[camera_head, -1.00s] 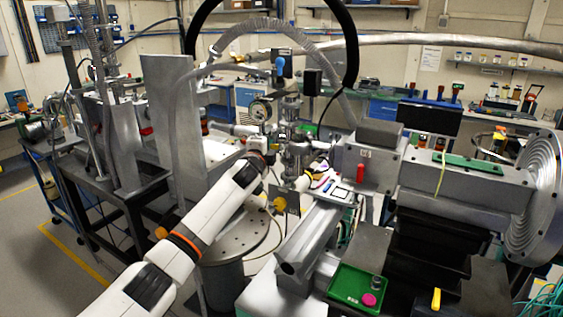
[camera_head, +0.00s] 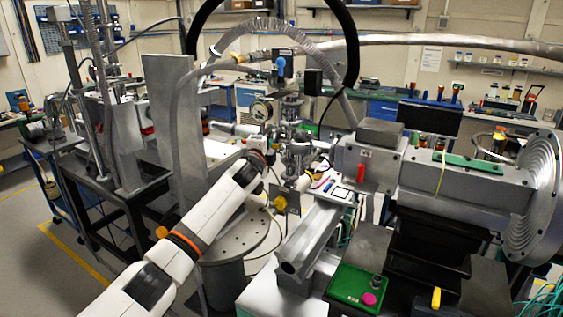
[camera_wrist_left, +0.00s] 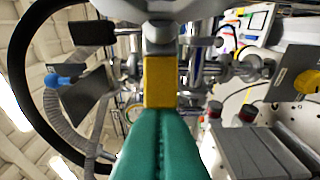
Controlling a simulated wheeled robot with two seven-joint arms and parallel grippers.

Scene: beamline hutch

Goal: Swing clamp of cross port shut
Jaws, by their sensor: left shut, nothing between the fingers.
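The metal vacuum cross (camera_head: 297,150) stands upright at the middle of the head view, with flanges stacked along its column and a round gauge (camera_head: 262,111) to its left. My left arm reaches to it from the lower left, and its gripper (camera_head: 272,157) is at the cross's left side, its fingertips hard to make out there. In the left wrist view the teal fingers (camera_wrist_left: 160,112) are shut with nothing between them. A yellow block (camera_wrist_left: 160,80) lies straight ahead of their tips, in front of the metal fittings; whether they touch, I cannot tell. The clamp's position is unclear. My right gripper is not seen.
A perforated round table (camera_head: 228,236) lies below my left arm. A grey rail (camera_head: 312,238) and a green tray (camera_head: 357,287) are in front of the cross. A grey housing with a red knob (camera_head: 361,173) stands close on the right. A black hoop (camera_head: 352,60) arches overhead.

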